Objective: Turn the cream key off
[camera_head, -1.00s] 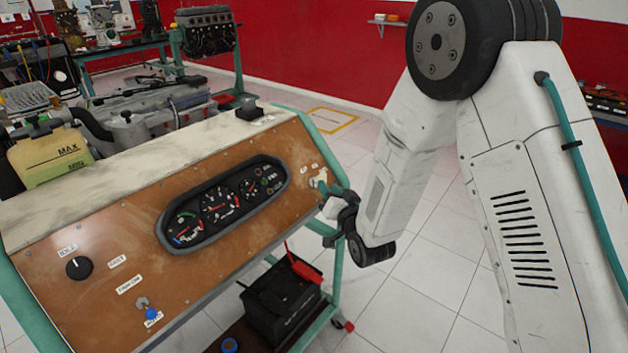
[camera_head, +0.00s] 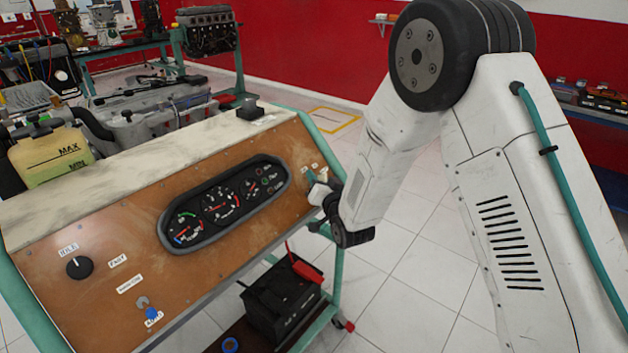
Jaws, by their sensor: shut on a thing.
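The cream key (camera_head: 318,191) sits at the right end of the brown instrument panel (camera_head: 110,255), beside small white labels. It is small here and mostly covered by my gripper, so its turned position cannot be read. My gripper (camera_head: 324,186) reaches in from the right and is shut on the key at the panel face. The gauge cluster (camera_head: 222,203) lies to the left of the key, with a few small coloured lamps at its right end.
A black knob (camera_head: 79,267) and a toggle switch (camera_head: 143,302) are on the panel's left part. A black battery (camera_head: 283,302) with a red clamp stands below the panel. Tiled floor (camera_head: 425,270) is open to the right.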

